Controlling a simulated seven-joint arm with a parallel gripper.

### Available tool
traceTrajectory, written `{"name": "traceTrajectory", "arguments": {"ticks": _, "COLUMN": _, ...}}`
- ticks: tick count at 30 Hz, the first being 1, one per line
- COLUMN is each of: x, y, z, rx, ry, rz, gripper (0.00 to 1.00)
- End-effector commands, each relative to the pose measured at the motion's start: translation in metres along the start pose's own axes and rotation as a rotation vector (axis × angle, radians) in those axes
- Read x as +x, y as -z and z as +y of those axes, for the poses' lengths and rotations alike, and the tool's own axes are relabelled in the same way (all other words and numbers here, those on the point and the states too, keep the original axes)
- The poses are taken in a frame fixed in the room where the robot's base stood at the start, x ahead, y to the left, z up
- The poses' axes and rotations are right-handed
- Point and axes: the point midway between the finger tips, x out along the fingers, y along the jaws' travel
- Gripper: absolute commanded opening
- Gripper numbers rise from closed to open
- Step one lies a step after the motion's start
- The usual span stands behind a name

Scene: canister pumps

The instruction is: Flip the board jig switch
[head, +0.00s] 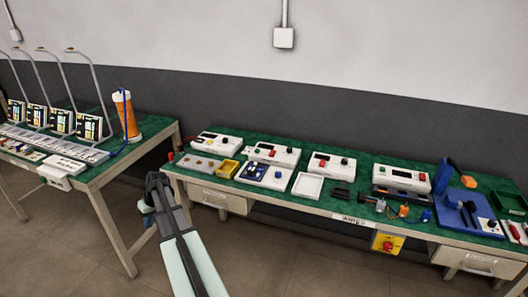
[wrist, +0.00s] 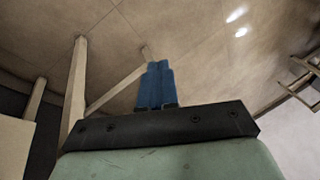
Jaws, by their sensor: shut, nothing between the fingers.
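A blue board jig (head: 462,217) stands near the right end of the right-hand bench, with dark parts on top. A small white panel (head: 489,227) with a dark round control is at its right side. The switch is too small to make out, and its position cannot be told. My gripper's blue fingers (wrist: 159,66) are shut together and empty in the wrist view, above bare floor.
The right-hand bench has a green top (head: 270,193) crowded with several white control boxes, a yellow bin (head: 229,168) and a white tray (head: 308,185). A yellow panel with a red switch (head: 388,243) hangs under its front edge. The left bench holds an orange canister (head: 126,115).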

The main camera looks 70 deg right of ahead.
Motion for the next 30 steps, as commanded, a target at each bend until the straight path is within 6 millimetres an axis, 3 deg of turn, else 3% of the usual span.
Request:
{"name": "traceTrajectory", "arguments": {"ticks": 1, "x": -0.011, "y": 0.009, "z": 0.018, "rx": 0.012, "ry": 0.005, "rz": 0.017, "gripper": 0.00}}
{"name": "traceTrajectory", "arguments": {"ticks": 6, "x": -0.046, "y": 0.023, "z": 0.069, "rx": 0.040, "ry": 0.026, "rz": 0.066, "gripper": 0.00}}
{"name": "traceTrajectory", "arguments": {"ticks": 15, "x": -0.115, "y": 0.035, "z": 0.162, "rx": 0.081, "ry": 0.052, "rz": 0.161, "gripper": 0.00}}
{"name": "traceTrajectory", "arguments": {"ticks": 30, "x": -0.237, "y": 0.019, "z": 0.306, "rx": 0.127, "ry": 0.067, "rz": 0.318, "gripper": 0.00}}
